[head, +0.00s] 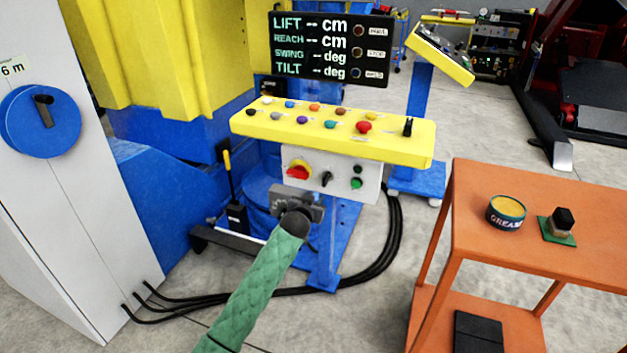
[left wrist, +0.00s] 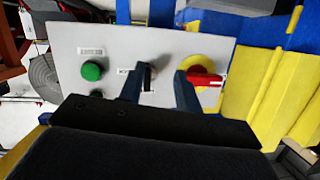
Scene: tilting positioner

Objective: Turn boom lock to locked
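A light grey control panel (head: 370,172) hangs under the yellow console, and it also shows in the left wrist view (left wrist: 110,50). It carries a black selector knob (head: 327,178), a red rotary switch on a yellow plate (head: 299,172) and a green button (head: 357,183). My left gripper (head: 301,196) is just below and in front of the panel. In the left wrist view its open fingers (left wrist: 160,88) stand on either side of the black knob (left wrist: 149,77), with no clear contact. The label beside the knob is partly hidden and unreadable. My right gripper is not in view.
The yellow console (head: 335,133) with several buttons juts out above the panel. An orange cart (head: 540,240) with a grease tin (head: 506,212) stands at the right. Black cables (head: 389,235) hang beside the blue stand. A white cabinet (head: 60,230) is at the left.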

